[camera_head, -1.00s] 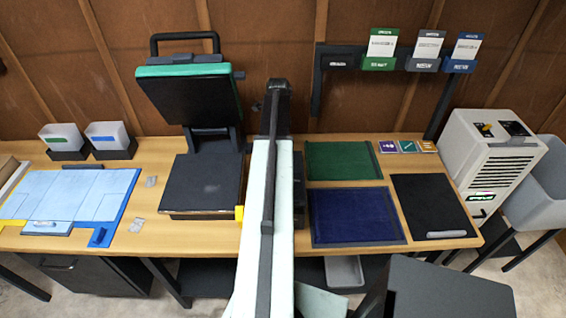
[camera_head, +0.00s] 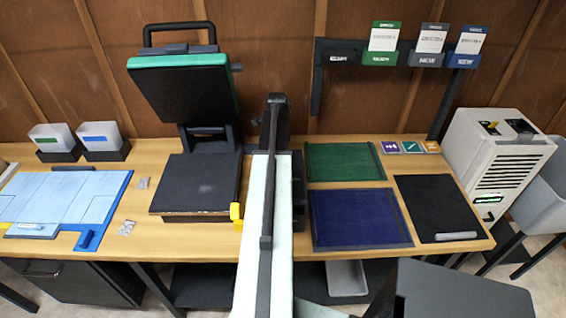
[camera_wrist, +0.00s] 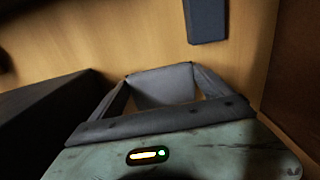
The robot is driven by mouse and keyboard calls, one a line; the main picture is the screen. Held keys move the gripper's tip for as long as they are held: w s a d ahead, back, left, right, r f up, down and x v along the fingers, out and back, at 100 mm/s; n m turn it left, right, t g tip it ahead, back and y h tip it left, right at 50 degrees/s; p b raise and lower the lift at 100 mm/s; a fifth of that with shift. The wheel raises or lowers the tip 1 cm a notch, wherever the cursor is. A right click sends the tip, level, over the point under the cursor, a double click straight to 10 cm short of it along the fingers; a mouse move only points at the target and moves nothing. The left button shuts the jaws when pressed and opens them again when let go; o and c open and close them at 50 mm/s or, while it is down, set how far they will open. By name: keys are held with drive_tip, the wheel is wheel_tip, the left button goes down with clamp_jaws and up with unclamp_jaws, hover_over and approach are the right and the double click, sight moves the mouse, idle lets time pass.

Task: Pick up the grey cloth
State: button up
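My gripper (camera_wrist: 161,90) shows in the wrist view with its two dark fingers apart. A plain grey surface (camera_wrist: 163,88) shows between the fingers. I cannot tell whether it is the grey cloth or whether the fingers touch it. No other thing is clearly the grey cloth in either view. In the head view my pale arm reaches up the middle over the table, just right of the black heat press (camera_head: 196,185). It hides the strip of table beneath it, and the fingers cannot be made out there.
A green mat (camera_head: 345,162), a blue mat (camera_head: 360,218) and a black mat (camera_head: 437,210) lie right of my arm. A light blue board (camera_head: 60,200) lies at the left. A dark blue-grey block (camera_wrist: 205,20) is ahead of my fingers in the wrist view.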

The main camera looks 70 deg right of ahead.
drive_tip(key=c, duration=0.3)
wheel_tip(320, 180, up, 10)
drive_tip(key=p, duration=1)
drive_tip(key=shift+c, duration=0.2)
drive_tip(key=o, duration=0.7)
drive_tip(key=c, duration=0.4)
